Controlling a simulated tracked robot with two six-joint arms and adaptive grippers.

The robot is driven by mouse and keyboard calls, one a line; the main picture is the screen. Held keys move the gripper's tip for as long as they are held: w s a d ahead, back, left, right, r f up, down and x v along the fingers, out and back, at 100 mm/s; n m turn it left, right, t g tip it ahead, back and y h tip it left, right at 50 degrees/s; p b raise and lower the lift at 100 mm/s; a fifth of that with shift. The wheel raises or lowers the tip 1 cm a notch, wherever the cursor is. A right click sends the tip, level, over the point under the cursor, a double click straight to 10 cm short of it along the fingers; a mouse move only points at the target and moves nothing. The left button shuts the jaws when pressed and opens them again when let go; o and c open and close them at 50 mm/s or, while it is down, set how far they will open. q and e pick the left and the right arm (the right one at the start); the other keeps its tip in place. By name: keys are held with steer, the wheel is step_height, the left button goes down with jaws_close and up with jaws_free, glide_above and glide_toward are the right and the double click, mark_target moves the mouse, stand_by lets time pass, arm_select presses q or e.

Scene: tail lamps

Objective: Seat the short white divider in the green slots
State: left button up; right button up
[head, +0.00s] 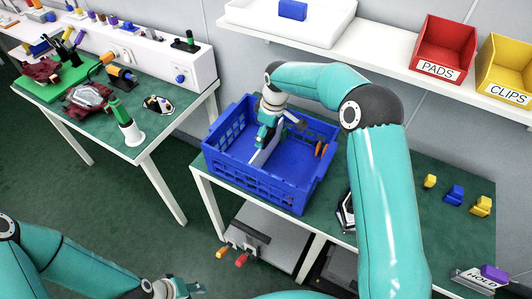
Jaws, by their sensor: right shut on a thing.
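The short white divider (262,153) shows as a thin pale panel inside the blue crate (268,189), standing on edge at a slant. My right gripper (265,137) reaches down into the crate and is shut on the divider's upper part, covering some of it. I cannot tell whether the divider's lower edge touches the crate floor. The green slots cannot be made out. My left gripper (184,290) is low at the bottom edge of the view, away from the crate; its finger opening is unclear.
Orange discs (320,149) sit at the crate's right side. Yellow and blue blocks (454,195) lie on the right of the green-topped table. A red PADS bin (441,50) and a yellow CLIPS bin (508,67) stand on the shelf. A cluttered bench is at left.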

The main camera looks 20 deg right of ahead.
steer(key=shift+f, duration=0.15)
steer(key=o, duration=1.1)
steer(key=shift+o, duration=0.2)
step_height(320, 180, up, 12)
steer(key=s+d, duration=0.1)
steer(key=shift+s, duration=0.2)
steer(key=shift+f, duration=0.15)
